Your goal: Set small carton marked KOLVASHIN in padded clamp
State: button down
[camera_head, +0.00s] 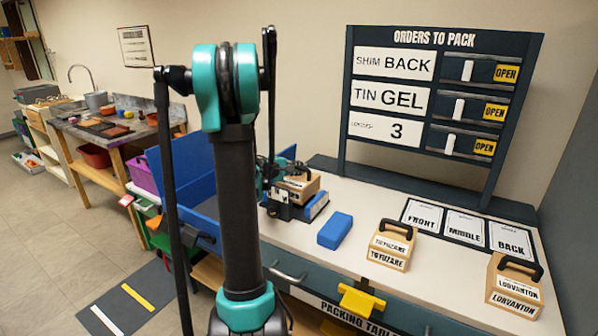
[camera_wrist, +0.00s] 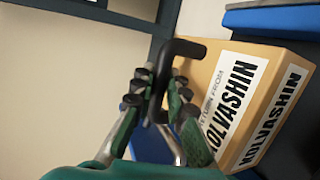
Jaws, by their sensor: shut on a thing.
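The small KOLVASHIN carton (camera_head: 299,187) is tan with white labels and a black handle; it also shows large in the wrist view (camera_wrist: 262,58), where its name is readable. My gripper (camera_head: 268,172) is shut on the handle, and its fingers (camera_wrist: 160,95) close around the handle in the wrist view. The padded clamp (camera_head: 281,211), dark with blue pads, stands at the table's back left. The carton is at the clamp, over or between its pads. I cannot tell whether its bottom rests inside. My arm hides part of the area.
A blue block (camera_head: 335,230) lies right of the clamp. The TOYUZANE carton (camera_head: 391,246) and LORVANTON carton (camera_head: 514,285) stand further right, near the FRONT, MIDDLE and BACK mats (camera_head: 465,227). The order board (camera_head: 436,95) rises behind. A blue bin (camera_head: 190,165) is at left.

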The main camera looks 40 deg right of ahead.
jog(key=shift+f, duration=0.35)
jog(key=shift+f, duration=0.4)
jog(key=shift+f, duration=0.1)
jog(key=c, duration=1.5)
grip_release()
jog(key=shift+s+a+f, duration=0.1)
jog(key=shift+s, duration=0.05)
jog(key=shift+c, duration=0.2)
